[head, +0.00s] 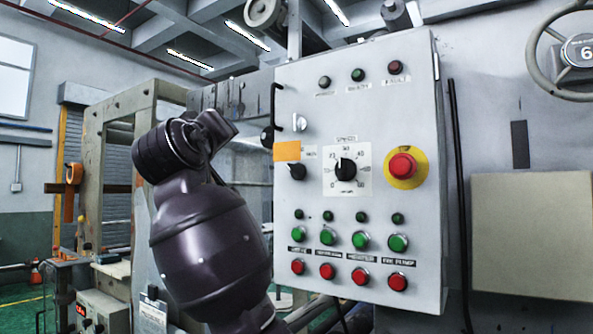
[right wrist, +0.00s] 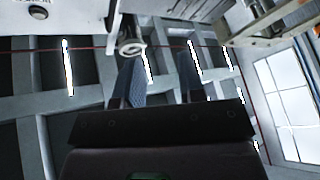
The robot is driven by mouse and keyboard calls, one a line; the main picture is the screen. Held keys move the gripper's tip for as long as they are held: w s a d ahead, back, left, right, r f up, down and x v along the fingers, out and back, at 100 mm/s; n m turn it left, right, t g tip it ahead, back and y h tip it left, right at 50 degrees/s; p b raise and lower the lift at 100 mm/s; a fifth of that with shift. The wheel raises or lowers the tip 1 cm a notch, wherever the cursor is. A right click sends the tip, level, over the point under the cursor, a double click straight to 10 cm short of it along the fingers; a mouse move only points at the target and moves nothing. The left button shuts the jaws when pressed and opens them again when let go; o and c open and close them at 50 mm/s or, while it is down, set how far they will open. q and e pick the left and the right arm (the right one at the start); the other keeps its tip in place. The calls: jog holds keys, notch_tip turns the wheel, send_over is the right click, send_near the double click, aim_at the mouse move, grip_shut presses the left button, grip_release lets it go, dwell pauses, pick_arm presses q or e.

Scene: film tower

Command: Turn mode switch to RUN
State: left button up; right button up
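A small black rotary knob (head: 297,171), probably the mode switch, sits on the left side of the grey control panel (head: 420,120). An orange tag (head: 287,151) lies just above it; the knob's small lettering is too blurred to read. One dark arm of mine rises left of the panel, its wrist end apart from the knob; its fingers cannot be made out there. In the right wrist view my right gripper (right wrist: 159,65) has its two fingers apart with nothing between them, facing the ceiling. My left gripper is not in view.
A large dial (head: 345,168) and a red emergency button on a yellow disc (head: 403,167) are right of the knob. Green buttons (head: 362,241) and red buttons (head: 362,276) fill the lower panel. A black handle (head: 275,105) projects at its left edge. A handwheel (head: 540,60) is far right.

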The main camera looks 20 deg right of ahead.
aim_at(291, 171)
jog(key=s+d+f+m+g+h, duration=0.2)
jog(key=d+f+m+g+h, duration=0.25)
jog(key=d+f+g, duration=0.35)
jog(key=shift+n+g, duration=0.3)
jog(key=shift+n, duration=0.15)
jog(key=p+x, duration=0.1)
jog(key=x, duration=0.2)
jog(key=r+p+x, duration=0.1)
jog(key=x, duration=0.2)
jog(key=r+p+x, duration=0.1)
jog(key=x, duration=0.2)
jog(key=shift+w+r, duration=0.1)
jog(key=shift+w, duration=0.55)
grip_shut()
